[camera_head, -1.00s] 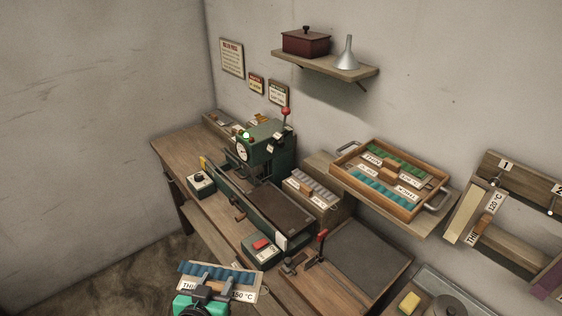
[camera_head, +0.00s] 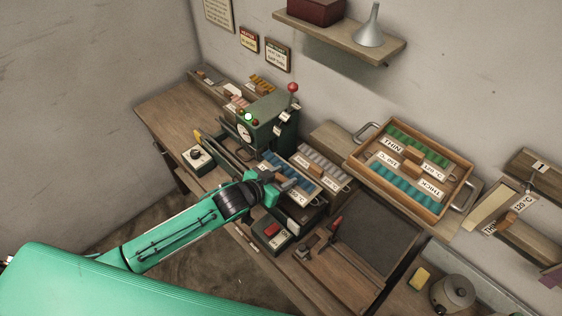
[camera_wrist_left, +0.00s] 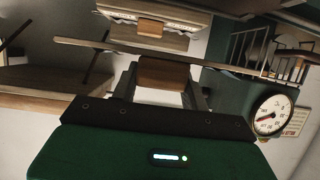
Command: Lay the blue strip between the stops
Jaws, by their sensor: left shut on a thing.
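The blue strip (camera_head: 271,159) is ridged and sits on a pale plate with a wooden handle and a 150 °C label. My left gripper (camera_head: 282,184) is shut on the handle (camera_wrist_left: 162,73), between its fingers in the left wrist view. The plate (camera_wrist_left: 190,54) shows edge-on there. The strip is over the bed of the green press (camera_head: 268,118); I cannot tell whether it touches the bed. A yellow tab (camera_head: 198,135) is at the bed's far left end and a white piece (camera_head: 293,226) at its near right end. My right gripper is out of view.
A grey strip (camera_head: 322,165) lies just behind the blue one. A red-knobbed lever (camera_head: 293,88) rises from the press. A switch box with a red button (camera_head: 271,231) is in front. A wooden tray (camera_head: 354,155) of green and teal strips stands right.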

